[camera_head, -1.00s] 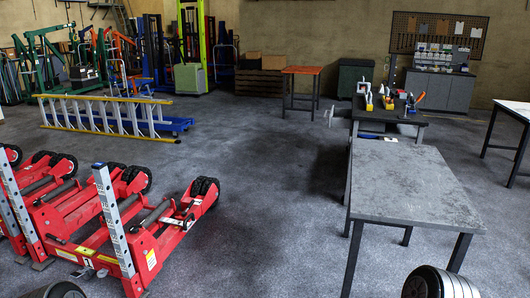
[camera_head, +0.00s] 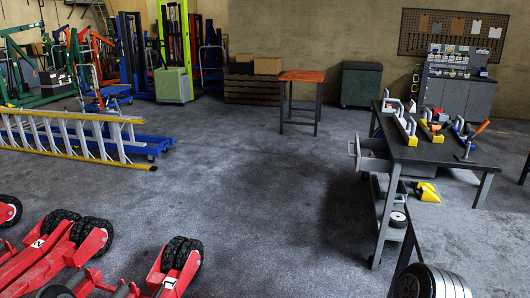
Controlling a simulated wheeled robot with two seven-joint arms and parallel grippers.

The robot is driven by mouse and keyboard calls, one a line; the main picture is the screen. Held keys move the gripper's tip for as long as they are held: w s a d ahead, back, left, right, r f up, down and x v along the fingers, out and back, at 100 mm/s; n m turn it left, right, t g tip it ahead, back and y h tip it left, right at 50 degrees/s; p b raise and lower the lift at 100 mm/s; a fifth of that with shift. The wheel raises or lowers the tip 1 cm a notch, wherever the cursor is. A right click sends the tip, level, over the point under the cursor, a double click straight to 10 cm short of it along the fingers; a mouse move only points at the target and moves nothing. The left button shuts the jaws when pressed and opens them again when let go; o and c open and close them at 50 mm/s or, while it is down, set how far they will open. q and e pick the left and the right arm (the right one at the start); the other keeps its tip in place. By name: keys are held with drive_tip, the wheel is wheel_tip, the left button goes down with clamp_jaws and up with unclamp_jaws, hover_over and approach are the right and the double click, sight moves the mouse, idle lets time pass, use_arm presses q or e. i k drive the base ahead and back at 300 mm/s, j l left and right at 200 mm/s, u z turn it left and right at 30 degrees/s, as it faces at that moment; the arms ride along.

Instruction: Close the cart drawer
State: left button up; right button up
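The cart (camera_head: 440,150) stands at the right, with a dark top, grey legs and a lower shelf. Its grey drawer (camera_head: 372,160) sticks out open from the cart's left side, just below the top. A small handle or bracket shows at the drawer's outer end. Neither gripper is in view.
A grey table (camera_head: 470,245) stands in front of the cart at the lower right. Red jacks (camera_head: 90,255) fill the lower left, and a ladder (camera_head: 75,135) lies behind them. Tools and a yellow object (camera_head: 425,192) are on the cart. The middle floor is clear.

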sight(363, 147)
drive_tip(key=i+j+z, duration=0.15)
drive_tip(key=i+z, duration=0.25)
drive_tip(key=i, duration=0.3)
drive_tip(key=i+j+z, duration=0.35)
drive_tip(key=i, duration=0.3)
drive_tip(key=i+j+z, duration=0.4)
drive_tip(key=i+j, duration=0.25)
drive_tip(key=i, duration=0.35)
drive_tip(key=i+j, duration=0.15)
drive_tip(key=i, duration=0.3)
drive_tip(key=i+j, duration=0.1)
drive_tip(key=i, duration=0.4)
drive_tip(key=z, duration=1.35)
